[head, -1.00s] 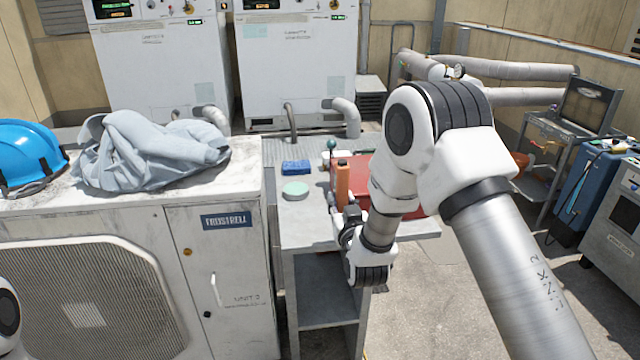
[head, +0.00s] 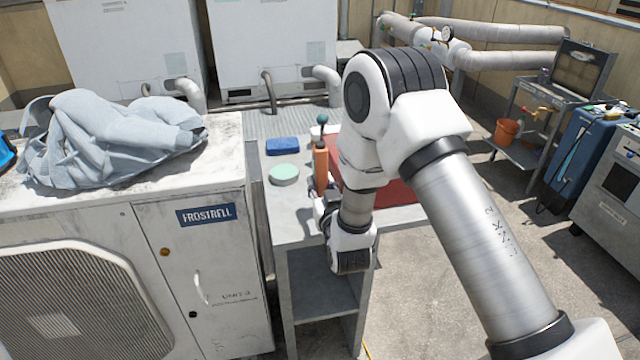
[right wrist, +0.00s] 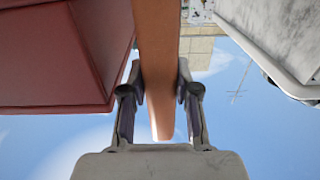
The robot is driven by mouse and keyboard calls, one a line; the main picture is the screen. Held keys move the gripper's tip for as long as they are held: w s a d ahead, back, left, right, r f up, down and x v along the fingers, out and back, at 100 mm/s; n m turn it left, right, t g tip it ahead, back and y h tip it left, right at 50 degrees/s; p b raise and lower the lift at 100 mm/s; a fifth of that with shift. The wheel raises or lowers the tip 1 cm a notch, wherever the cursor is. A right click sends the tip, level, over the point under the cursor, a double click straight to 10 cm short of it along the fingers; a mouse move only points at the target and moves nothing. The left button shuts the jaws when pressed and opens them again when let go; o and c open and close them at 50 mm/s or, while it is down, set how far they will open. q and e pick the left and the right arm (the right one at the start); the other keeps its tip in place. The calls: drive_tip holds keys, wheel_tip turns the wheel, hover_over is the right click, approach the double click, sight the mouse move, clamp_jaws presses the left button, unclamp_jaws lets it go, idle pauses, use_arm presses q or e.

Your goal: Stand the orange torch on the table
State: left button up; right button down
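The orange torch (head: 321,168) is upright over the grey table (head: 290,225), between a green round tin and a red case. My right gripper (head: 322,205) is low on the torch, partly hidden by my own wrist. In the right wrist view the torch (right wrist: 160,50) runs between the two fingers (right wrist: 160,88), whose pads lie against its sides. The gripper is shut on it. The torch's lower end is hidden in the head view, so I cannot tell whether it touches the tabletop. My left gripper is not in view.
The green tin (head: 284,174) and a blue sponge (head: 283,147) are left of the torch. A condenser unit (head: 225,160) with a grey cloth (head: 110,135) borders the table's left.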

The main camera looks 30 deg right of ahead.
drive_tip(key=c, duration=1.1)
unclamp_jaws()
drive_tip(key=shift+c, duration=0.2)
drive_tip(key=shift+w+f, duration=0.1)
drive_tip(key=shift+f, duration=0.05)
